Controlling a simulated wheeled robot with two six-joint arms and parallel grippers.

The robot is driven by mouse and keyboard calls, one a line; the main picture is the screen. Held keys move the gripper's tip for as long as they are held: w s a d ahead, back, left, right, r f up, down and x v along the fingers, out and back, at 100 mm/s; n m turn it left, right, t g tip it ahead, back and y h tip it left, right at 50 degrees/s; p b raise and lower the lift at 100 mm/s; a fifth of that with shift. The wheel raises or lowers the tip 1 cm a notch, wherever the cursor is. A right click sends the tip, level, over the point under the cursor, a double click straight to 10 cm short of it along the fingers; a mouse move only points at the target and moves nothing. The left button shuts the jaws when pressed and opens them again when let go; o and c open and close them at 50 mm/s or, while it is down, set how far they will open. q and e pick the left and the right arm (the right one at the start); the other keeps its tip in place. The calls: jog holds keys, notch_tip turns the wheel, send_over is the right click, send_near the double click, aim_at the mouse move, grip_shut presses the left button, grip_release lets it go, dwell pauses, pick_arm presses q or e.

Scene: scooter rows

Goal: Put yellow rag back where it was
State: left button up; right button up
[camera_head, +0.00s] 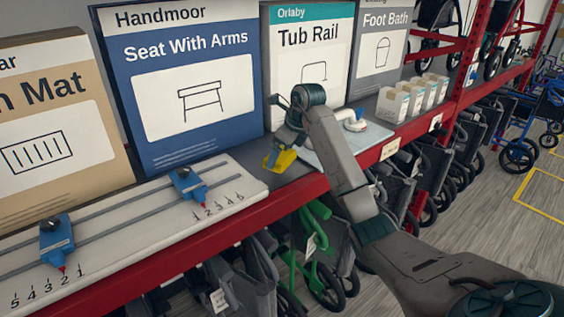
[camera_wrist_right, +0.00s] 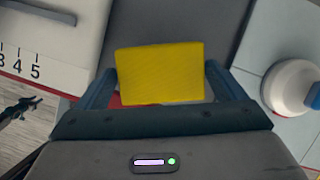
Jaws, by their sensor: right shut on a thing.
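The yellow rag (camera_head: 284,160) is a small flat yellow piece. My right gripper (camera_head: 279,157) is shut on it, over the grey shelf surface between the white slider board and the pale tile. In the right wrist view the rag (camera_wrist_right: 160,73) shows between the two fingers of my right gripper (camera_wrist_right: 157,86) and covers what lies behind it. I cannot tell whether the rag touches the shelf. My left gripper is not in view.
The white slider board (camera_head: 130,222) with two blue sliders lies left on the red-edged shelf (camera_head: 250,222). The pale tile (camera_head: 378,134) holds a white round device (camera_head: 354,121). Large boxes (camera_head: 190,80) stand behind. White small boxes (camera_head: 400,103) are farther right. Folded wheelchairs stand below.

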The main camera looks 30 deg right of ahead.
aim_at(285, 155)
notch_tip(285, 155, down, 3)
jog(key=shift+w+f+p, duration=0.1)
jog(key=shift+p, duration=0.8)
jog(key=shift+d+f, duration=0.1)
jog(key=shift+f, duration=0.05)
jog(key=o, duration=0.6)
jog(key=shift+f, duration=0.1)
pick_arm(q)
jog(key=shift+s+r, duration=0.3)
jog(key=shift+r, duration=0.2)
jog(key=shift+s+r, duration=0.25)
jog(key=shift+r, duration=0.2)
